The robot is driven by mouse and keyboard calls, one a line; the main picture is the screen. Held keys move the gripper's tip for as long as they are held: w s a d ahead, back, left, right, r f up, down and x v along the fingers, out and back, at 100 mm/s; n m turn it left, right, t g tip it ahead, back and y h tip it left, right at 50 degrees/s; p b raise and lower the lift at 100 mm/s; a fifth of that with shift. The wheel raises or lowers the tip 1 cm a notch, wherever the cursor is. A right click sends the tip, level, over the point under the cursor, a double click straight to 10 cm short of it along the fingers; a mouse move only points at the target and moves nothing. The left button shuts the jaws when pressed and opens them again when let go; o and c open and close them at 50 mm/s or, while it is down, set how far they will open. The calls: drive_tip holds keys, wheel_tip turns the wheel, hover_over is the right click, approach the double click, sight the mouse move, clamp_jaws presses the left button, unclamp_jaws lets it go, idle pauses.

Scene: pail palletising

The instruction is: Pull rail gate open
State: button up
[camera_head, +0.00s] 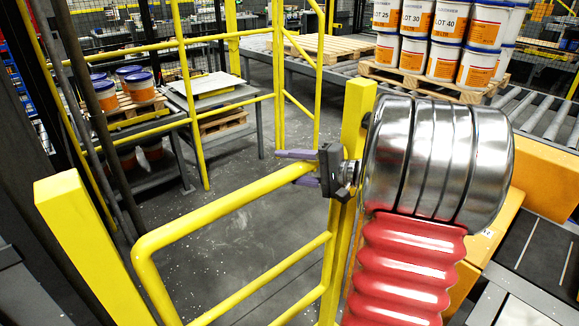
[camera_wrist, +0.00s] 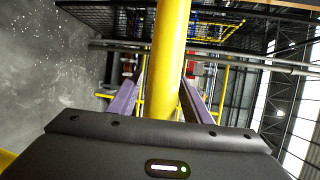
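The yellow rail gate (camera_head: 228,203) spans between a thick yellow post (camera_head: 82,245) at left and another yellow post (camera_head: 354,125) at right. It has a rounded left corner and a lower rail. My gripper (camera_head: 296,167), with purple fingers, is at the right end of the gate's top rail, one finger above it and one below. In the wrist view the yellow rail (camera_wrist: 166,50) runs between the two fingers (camera_wrist: 163,88). A narrow gap shows beside the rail, so the fingers look open around it. The rail's far end near my wrist is hidden.
Beyond the gate is clear grey floor (camera_head: 235,175). Yellow railings (camera_head: 195,110) and a table with a board (camera_head: 210,88) stand behind. Pails (camera_head: 138,86) sit on a pallet at left. Stacked white-and-orange pails (camera_head: 445,60) stand on a pallet over the roller conveyor (camera_head: 545,112) at right.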

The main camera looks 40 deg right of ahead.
clamp_jaws()
idle(0.3)
drive_tip(key=shift+s+a+f, duration=0.1)
drive_tip(key=shift+s, duration=0.1)
